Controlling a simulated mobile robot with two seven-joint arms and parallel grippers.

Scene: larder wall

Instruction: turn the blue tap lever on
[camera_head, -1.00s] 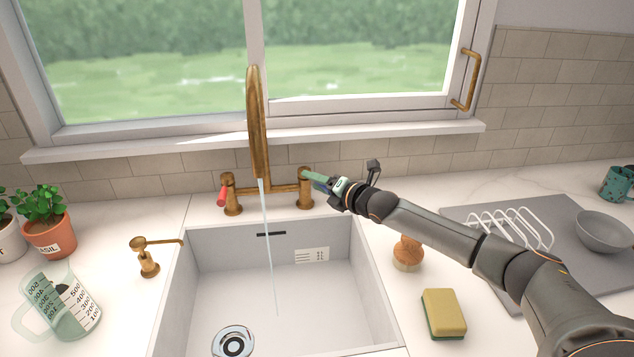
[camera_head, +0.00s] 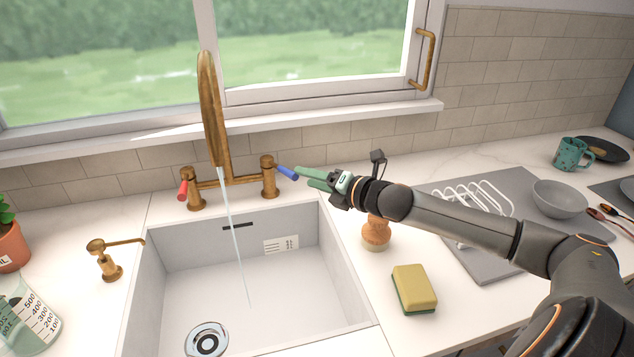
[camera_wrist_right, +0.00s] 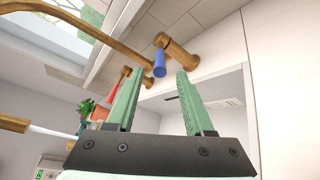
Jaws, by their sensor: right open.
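The blue tap lever (camera_head: 287,172) sticks out to the right from the right post of the brass tap (camera_head: 208,110). A thin stream of water (camera_head: 234,238) runs from the spout into the sink. My right gripper (camera_head: 300,177) is open and empty, with its green fingertips just right of the lever's end. In the right wrist view the blue lever (camera_wrist_right: 160,63) shows beyond the gap between the open fingertips (camera_wrist_right: 159,76), apart from them. The red lever (camera_head: 183,190) hangs down at the left post. My left gripper is out of view.
The white sink (camera_head: 180,295) lies below the tap. A brush (camera_head: 376,233) and a sponge (camera_head: 414,288) stand on the counter under and in front of my right arm. A dish rack (camera_head: 485,205) and grey bowl (camera_head: 560,198) are to the right. A soap dispenser (camera_head: 105,260) is at left.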

